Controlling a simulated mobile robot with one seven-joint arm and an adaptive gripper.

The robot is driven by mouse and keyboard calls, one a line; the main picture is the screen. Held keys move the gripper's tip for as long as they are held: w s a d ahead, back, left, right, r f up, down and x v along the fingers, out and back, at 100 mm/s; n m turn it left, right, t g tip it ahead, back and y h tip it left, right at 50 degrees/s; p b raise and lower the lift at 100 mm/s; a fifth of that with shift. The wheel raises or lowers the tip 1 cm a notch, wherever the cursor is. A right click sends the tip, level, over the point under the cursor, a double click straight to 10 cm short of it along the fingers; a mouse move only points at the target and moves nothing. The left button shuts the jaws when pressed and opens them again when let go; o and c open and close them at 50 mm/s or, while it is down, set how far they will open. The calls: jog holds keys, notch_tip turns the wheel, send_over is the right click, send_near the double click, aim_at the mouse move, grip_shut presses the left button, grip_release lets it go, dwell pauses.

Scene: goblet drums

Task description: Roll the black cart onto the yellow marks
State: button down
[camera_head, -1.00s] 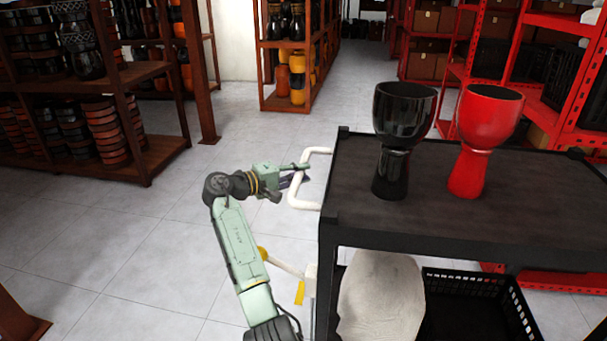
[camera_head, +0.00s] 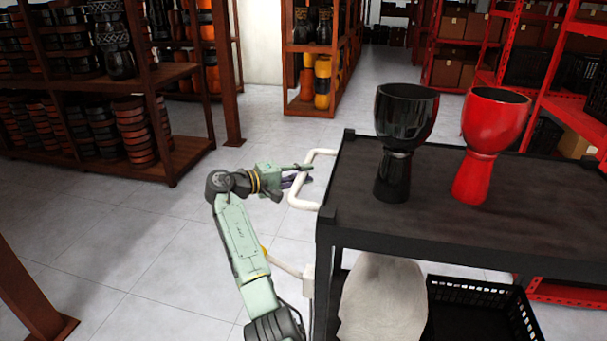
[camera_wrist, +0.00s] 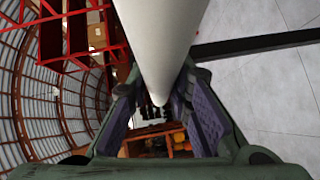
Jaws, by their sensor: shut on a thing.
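The black cart (camera_head: 450,235) stands at the right of the head view, its dark top level. A white handle (camera_head: 297,198) sticks out from its left end. My gripper (camera_head: 301,175) is at this handle; in the wrist view its purple-padded fingers (camera_wrist: 163,92) are on both sides of the white bar, shut on it. A black goblet drum (camera_head: 393,165) and a red goblet drum (camera_head: 475,165) stand upright on the cart's top. A small yellow patch (camera_head: 263,250) shows beside my arm; I cannot tell whether it is a floor mark. No other yellow mark is clear.
A pale sack (camera_head: 383,300) and a black crate (camera_head: 475,305) are on the cart's lower shelf. Wooden drum shelves (camera_head: 165,160) stand at the left, red racks (camera_head: 560,100) at the right. A wooden post base (camera_head: 55,330) is at lower left. Tiled floor (camera_head: 150,240) between is clear.

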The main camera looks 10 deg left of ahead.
jog(key=shift+r, duration=0.15)
jog(key=c, duration=1.4)
grip_release()
jog(key=shift+c, duration=0.2)
jog(key=v, duration=1.1)
jog(key=shift+s+a, duration=0.3)
jog(key=shift+a, duration=0.1)
